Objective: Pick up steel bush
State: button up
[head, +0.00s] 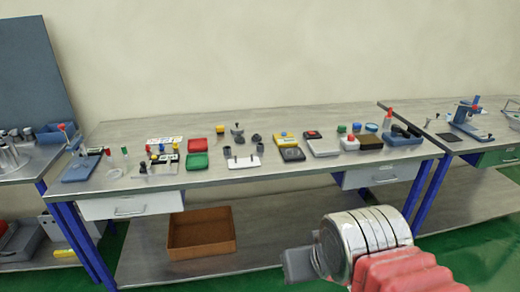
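Several small grey metal parts lie in the middle of the long workbench, and I cannot tell surely which one is the steel bush. A short dark grey cylinder (227,152) stands at the left end of a white plate (243,163). A grey knobbed part (237,130) and a dark round part (256,138) lie behind it. My arm, with a chrome cylinder and red bellows, shows at the lower right. A grey block at its end, perhaps my gripper (297,265), is in front of and below the bench, away from these parts. No fingers can be made out.
Red (195,145) and green (196,161) lids or boxes lie left of the grey parts. Yellow-and-dark boxes (285,141) lie to the right. A brown open box (202,233) rests on the lower shelf. Other benches adjoin on both sides.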

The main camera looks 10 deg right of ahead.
aim_at(260, 147)
jog(key=u, duration=0.5)
jog(key=i, duration=1.4)
jog(key=z, duration=0.05)
